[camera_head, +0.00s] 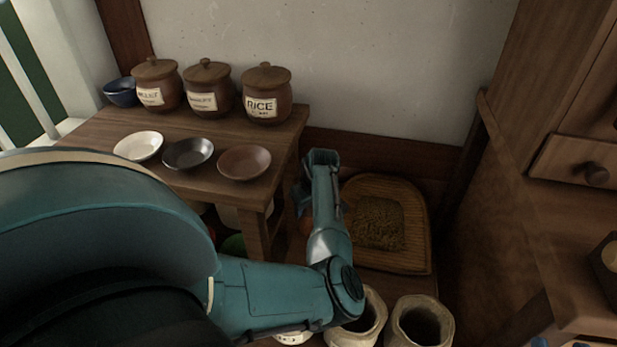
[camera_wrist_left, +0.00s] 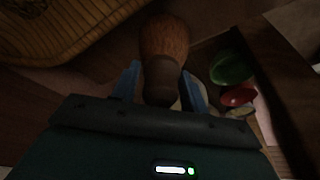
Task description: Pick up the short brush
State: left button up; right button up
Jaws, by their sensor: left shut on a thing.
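The short brush (camera_wrist_left: 164,50) shows in the left wrist view, with an orange-brown rounded head and a darker narrow part. My left gripper (camera_wrist_left: 165,84) is shut on that darker part, one blue finger on each side. In the head view, my left arm reaches down past the right end of the small table, and the left gripper (camera_head: 304,198) is mostly hidden behind my own wrist. A bit of the orange brush (camera_head: 305,228) shows just below it. Small blue bits at the bottom right edge of the head view may be my right gripper; too little shows to tell.
A woven tray of grain (camera_head: 418,255) lies right of the gripper. Two pale sacks (camera_head: 432,306) stand in front of it. The small table (camera_head: 110,125) carries lidded jars and three dishes. Green and red things (camera_wrist_left: 232,68) lie beside the brush. A wooden cabinet (camera_head: 550,230) stands at right.

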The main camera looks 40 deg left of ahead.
pick_arm(q)
notch_tip(320, 180, up, 6)
jog(key=shift+f+p, duration=0.25)
jog(key=shift+p, duration=0.95)
jog(key=w+d, duration=0.4)
jog(key=d, duration=0.4)
jog(key=w+d+p, duration=0.1)
jog(key=w+d, duration=0.3)
jog(key=d, duration=0.4)
jog(key=shift+d+f, duration=0.15)
jog(key=shift+f, duration=0.2)
pick_arm(e)
jog(key=shift+s+d+f+n+g+h, duration=0.2)
jog(key=shift+d+f+n+g+h, duration=0.1)
jog(key=shift+d+f+n+h, duration=0.15)
jog(key=shift+r, duration=0.2)
pick_arm(q)
jog(key=o, duration=0.6)
jog(key=shift+s, duration=0.1)
grip_shut()
pick_arm(e)
jog(key=shift+w, duration=0.1)
